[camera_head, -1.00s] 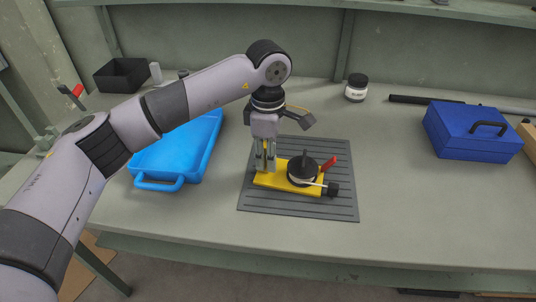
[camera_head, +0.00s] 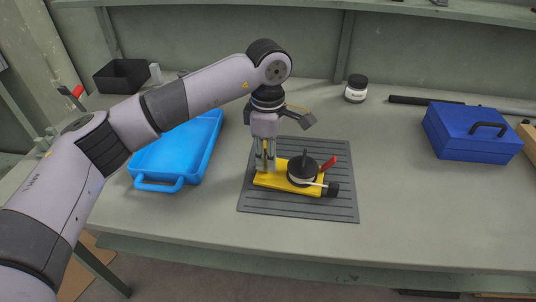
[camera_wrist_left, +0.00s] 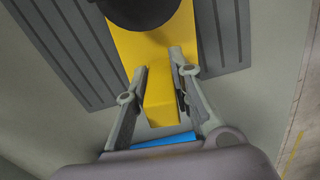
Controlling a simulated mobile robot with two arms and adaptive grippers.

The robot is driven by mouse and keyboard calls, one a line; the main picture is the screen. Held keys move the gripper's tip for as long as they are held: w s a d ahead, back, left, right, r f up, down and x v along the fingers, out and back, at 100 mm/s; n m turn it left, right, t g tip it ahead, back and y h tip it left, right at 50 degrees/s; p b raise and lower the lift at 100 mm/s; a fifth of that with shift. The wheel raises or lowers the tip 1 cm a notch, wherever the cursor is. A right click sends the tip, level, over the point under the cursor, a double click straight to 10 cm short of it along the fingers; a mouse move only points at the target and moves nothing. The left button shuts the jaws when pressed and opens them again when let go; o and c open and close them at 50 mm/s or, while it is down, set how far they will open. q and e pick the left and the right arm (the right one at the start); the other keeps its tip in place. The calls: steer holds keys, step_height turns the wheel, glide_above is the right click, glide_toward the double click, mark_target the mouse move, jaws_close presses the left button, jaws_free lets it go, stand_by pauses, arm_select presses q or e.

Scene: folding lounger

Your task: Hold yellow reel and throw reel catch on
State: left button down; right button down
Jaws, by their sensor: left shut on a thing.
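The yellow reel (camera_head: 264,180) has a flat yellow body lying on a grey ribbed mat (camera_head: 290,206). My left gripper (camera_head: 265,168) points down at the reel's left end and is shut on the yellow body. In the left wrist view the fingers (camera_wrist_left: 162,75) stand either side of the yellow end (camera_wrist_left: 161,104). My right gripper is not in view.
A light-blue tray (camera_head: 156,186) lies left of the mat. A dark-blue box (camera_head: 460,146) with a black handle stands at the right. A small jar (camera_head: 356,88) and a black bin (camera_head: 121,74) stand at the back.

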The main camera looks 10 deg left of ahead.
arm_select(q)
steer(key=c, duration=1.3)
jaws_free()
steer(key=shift+c, duration=0.2)
